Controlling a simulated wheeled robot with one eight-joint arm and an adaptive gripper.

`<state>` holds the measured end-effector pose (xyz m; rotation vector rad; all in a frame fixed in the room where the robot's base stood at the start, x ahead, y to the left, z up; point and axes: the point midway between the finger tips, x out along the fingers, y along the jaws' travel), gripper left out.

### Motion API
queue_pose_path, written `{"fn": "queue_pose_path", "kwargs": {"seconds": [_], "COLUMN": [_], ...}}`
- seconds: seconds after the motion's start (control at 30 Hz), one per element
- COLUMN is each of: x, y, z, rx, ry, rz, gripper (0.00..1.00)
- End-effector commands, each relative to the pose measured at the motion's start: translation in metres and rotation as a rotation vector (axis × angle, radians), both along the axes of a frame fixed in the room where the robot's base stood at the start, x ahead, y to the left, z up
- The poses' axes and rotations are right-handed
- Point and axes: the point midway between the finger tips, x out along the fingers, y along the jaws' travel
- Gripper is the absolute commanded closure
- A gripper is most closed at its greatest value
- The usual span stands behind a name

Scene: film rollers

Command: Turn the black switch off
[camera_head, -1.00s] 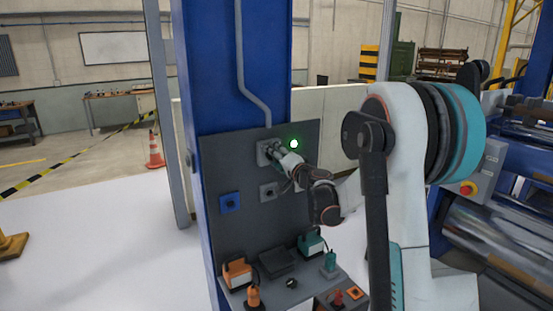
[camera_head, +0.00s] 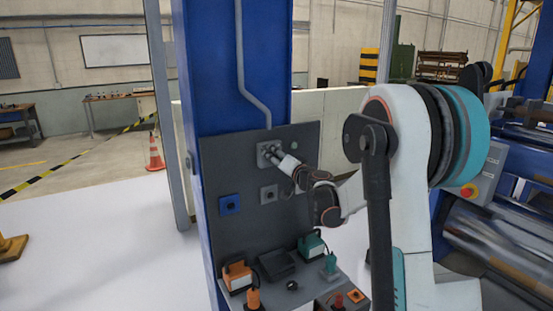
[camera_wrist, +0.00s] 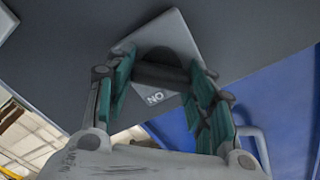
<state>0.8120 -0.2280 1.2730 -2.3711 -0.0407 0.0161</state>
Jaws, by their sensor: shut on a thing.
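The black switch (camera_wrist: 160,72) is a dark rotary knob on a grey square plate (camera_wrist: 178,35), with an upside-down "ON" label below it in the wrist view. My gripper (camera_wrist: 163,78) has its green-padded fingers on both sides of the knob, shut on it. In the head view, my gripper (camera_head: 273,154) is at the upper switch plate (camera_head: 262,148) on the dark panel, and mostly hides the knob. The round indicator light (camera_head: 294,146) to the right of the plate is dim.
The dark panel (camera_head: 225,170) is fixed to a blue column (camera_head: 205,80). It also carries a blue-plated switch (camera_head: 230,204) and a grey-plated one (camera_head: 268,193). Orange (camera_head: 237,275) and teal (camera_head: 311,244) devices stand on the shelf below.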

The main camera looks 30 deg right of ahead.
Motion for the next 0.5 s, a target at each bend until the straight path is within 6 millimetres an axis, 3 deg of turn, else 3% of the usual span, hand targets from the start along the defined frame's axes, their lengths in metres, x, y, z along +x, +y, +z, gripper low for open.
{"fn": "queue_pose_path", "kwargs": {"seconds": [0.13, 0.17, 0.23, 0.5], "x": [-0.0007, -0.0007, -0.0006, -0.0003], "y": [0.0007, 0.0006, 0.0005, 0.0001], "z": [-0.0016, -0.0015, -0.0013, -0.0007], "rx": [-0.003, -0.003, -0.003, -0.001], "ry": [0.001, 0.001, 0.001, 0.001], "rz": [0.001, 0.001, 0.001, 0.001], "gripper": [0.74, 0.44, 0.30, 0.30]}}
